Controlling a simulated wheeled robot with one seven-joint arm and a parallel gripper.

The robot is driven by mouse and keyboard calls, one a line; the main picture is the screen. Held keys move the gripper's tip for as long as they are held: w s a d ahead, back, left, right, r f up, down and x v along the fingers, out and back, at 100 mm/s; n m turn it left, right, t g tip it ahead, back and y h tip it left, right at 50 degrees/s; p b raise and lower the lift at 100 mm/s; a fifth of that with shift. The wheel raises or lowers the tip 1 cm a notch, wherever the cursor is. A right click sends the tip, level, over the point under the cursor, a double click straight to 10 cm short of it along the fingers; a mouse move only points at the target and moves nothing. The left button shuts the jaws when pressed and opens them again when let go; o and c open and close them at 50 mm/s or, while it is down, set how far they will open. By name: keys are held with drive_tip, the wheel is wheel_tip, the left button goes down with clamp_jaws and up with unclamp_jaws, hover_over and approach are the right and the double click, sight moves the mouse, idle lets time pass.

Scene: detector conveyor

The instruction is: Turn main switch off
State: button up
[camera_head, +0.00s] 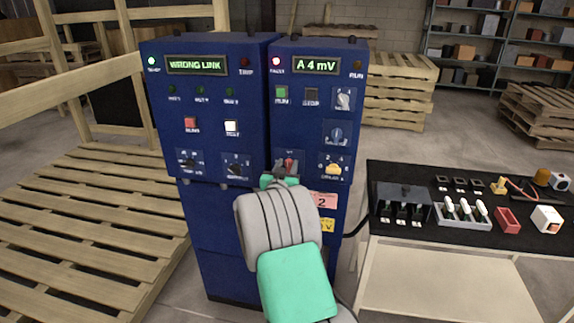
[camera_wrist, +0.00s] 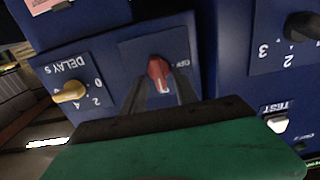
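The main switch is a red rotary handle (camera_wrist: 158,69) on a dark blue plate, low on the right-hand blue cabinet. In the wrist view, which shows the panel upside down, an "OFF" label sits beside it and a pale mark shows below it. In the head view the red handle (camera_head: 288,163) is partly hidden by my gripper (camera_head: 280,180). In the wrist view my gripper (camera_wrist: 162,88) has its two dark fingers on either side of the handle, with a visible gap between them. Whether either finger touches the handle is not clear.
A yellow delay knob (camera_wrist: 70,92) sits close beside the switch. The left-hand cabinet (camera_head: 215,105) reads "WRONG LINK"; the right-hand display (camera_head: 316,66) reads "A 4 mV". A black-topped table (camera_head: 460,235) with small parts stands right. Wooden pallets (camera_head: 85,220) lie left.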

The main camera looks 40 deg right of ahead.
clamp_jaws()
idle(0.3)
drive_tip(key=shift+f+n+b, duration=0.1)
drive_tip(key=shift+n+b, duration=0.2)
drive_tip(key=n, duration=0.1)
drive_tip(key=n+b, duration=0.1)
drive_tip(key=shift+w+a+f+n+b, duration=0.15)
drive_tip(key=shift+n+b, duration=0.15)
drive_tip(key=n, duration=0.9)
drive_tip(key=f+n, duration=0.1)
drive_tip(key=n, duration=0.4)
drive_tip(key=shift+w+a+n+b, duration=0.25)
drive_tip(key=shift+w+n+b, duration=0.05)
drive_tip(key=shift+b, duration=0.05)
